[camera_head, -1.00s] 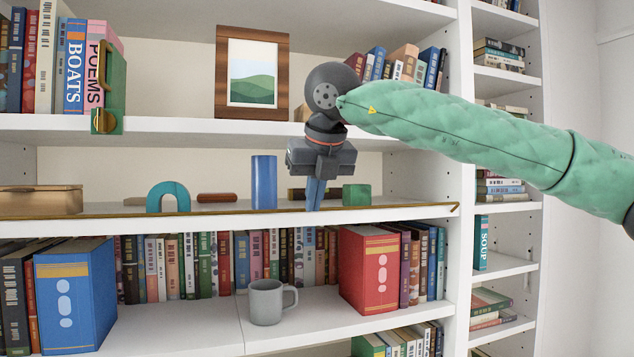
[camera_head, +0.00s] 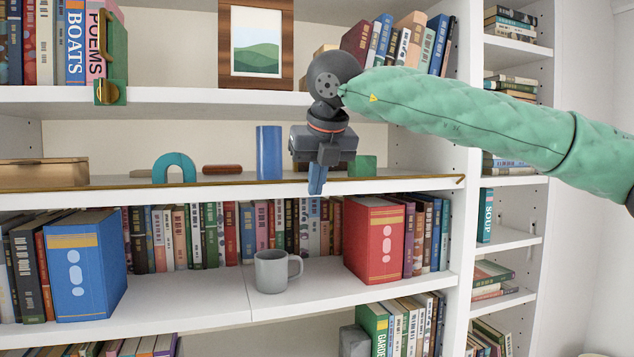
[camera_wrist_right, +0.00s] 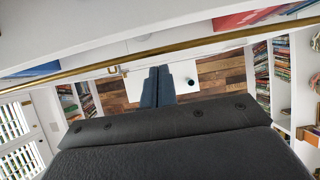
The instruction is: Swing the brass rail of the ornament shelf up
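The brass rail (camera_head: 420,181) runs low along the front edge of the ornament shelf (camera_head: 225,194). It also crosses the right wrist view (camera_wrist_right: 200,42) above my fingertips. My right gripper (camera_head: 316,187) points down in front of that shelf, its blue fingers together with nothing seen between them. In the head view the fingertips reach slightly below the rail's line. In the right wrist view the fingers (camera_wrist_right: 157,86) end near the rail, with a small visible gap; contact cannot be told. My left gripper is not in view.
The ornament shelf holds a wooden box (camera_head: 45,173), teal arch (camera_head: 175,168), blue cylinder (camera_head: 269,152) and green block (camera_head: 363,166). Below are a grey mug (camera_head: 270,271), blue box file (camera_head: 75,270) and red one (camera_head: 374,240). A framed picture (camera_head: 256,45) stands above.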

